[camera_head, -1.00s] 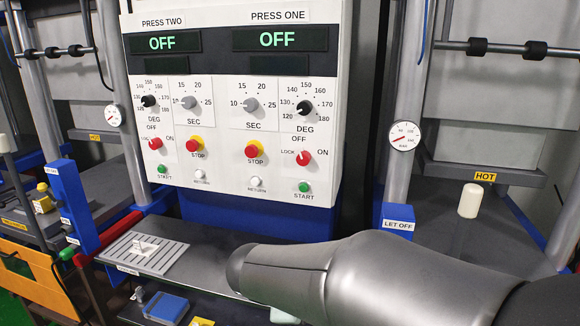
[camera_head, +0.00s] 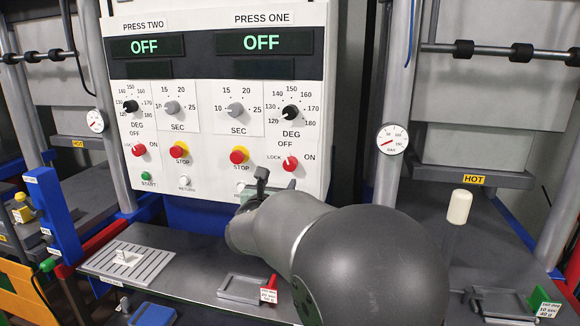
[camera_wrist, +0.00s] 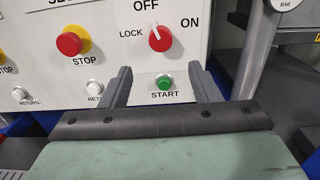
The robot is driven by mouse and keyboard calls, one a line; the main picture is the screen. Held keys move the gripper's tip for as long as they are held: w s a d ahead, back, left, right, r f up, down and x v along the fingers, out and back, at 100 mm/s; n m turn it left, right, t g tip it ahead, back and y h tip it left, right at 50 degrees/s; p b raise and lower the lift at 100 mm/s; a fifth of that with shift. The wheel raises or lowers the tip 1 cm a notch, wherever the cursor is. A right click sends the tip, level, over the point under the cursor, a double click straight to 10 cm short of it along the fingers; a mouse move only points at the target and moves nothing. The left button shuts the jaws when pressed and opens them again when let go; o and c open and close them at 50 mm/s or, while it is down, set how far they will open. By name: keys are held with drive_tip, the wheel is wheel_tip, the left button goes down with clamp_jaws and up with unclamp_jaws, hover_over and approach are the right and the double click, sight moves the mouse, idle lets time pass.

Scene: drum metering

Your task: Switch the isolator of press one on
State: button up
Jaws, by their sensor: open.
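The isolator of press one (camera_head: 290,163) is a red knob with a white pointer, low on the right of the white panel, marked OFF, LOCK and ON. In the wrist view this red knob (camera_wrist: 160,38) sits above and between my fingertips, its pointer tilted up and left, not toward ON. The press one display (camera_head: 262,42) reads OFF. My gripper (camera_head: 260,180) is just below and left of the isolator in the head view. In the wrist view my gripper (camera_wrist: 160,70) is open and empty, its fingers on either side of the green START button (camera_wrist: 165,82).
The red STOP button (camera_head: 239,156) with a yellow collar is left of the isolator. A black DEG dial (camera_head: 290,112) is above it. A pressure gauge (camera_head: 392,139) and its grey post stand to the right. A dark bench (camera_head: 190,255) with trays runs below.

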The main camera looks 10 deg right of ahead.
sight(289, 167)
drive_tip(key=p+x, duration=0.2)
drive_tip(key=x, duration=0.9)
drive_tip(key=shift+w+d, duration=0.1)
drive_tip(key=shift+w, duration=0.15)
drive_tip(key=c, duration=1)
